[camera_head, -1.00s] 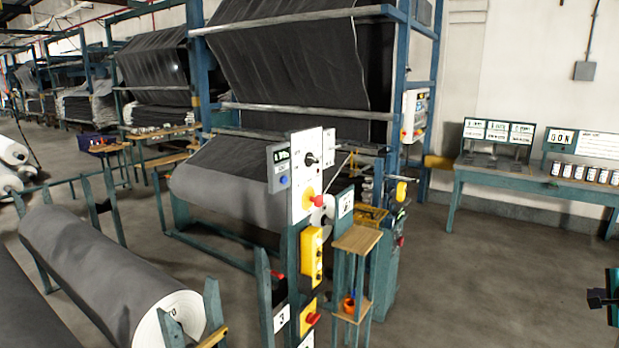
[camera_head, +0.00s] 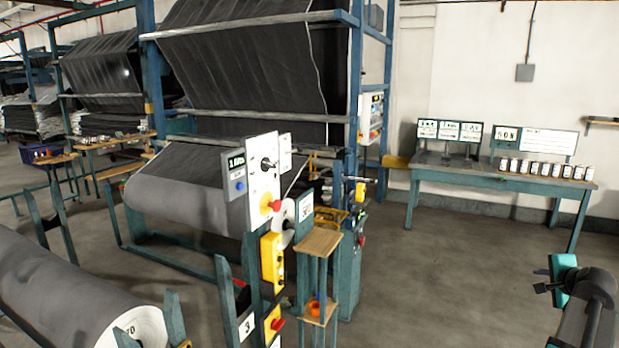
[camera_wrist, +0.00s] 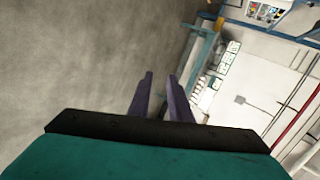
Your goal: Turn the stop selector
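A tall white control panel (camera_head: 262,185) stands near the middle of the head view. It carries a small black selector knob (camera_head: 267,164) in its upper part and a red knob on a yellow base (camera_head: 271,204) lower down. The labels are too small to tell which one is the stop selector. My gripper (camera_head: 540,279) is at the right edge of the head view, well right of the panel and touching nothing. In the wrist view its two dark fingers (camera_wrist: 161,75) stand apart with nothing between them. The panel is not in the wrist view.
A yellow button box (camera_head: 272,258) hangs below the panel. A small wooden-topped stand (camera_head: 318,242) is just right of it. A large grey roll (camera_head: 70,295) lies at the lower left. A bench (camera_head: 480,173) lines the back wall. The floor (camera_head: 430,270) between is clear.

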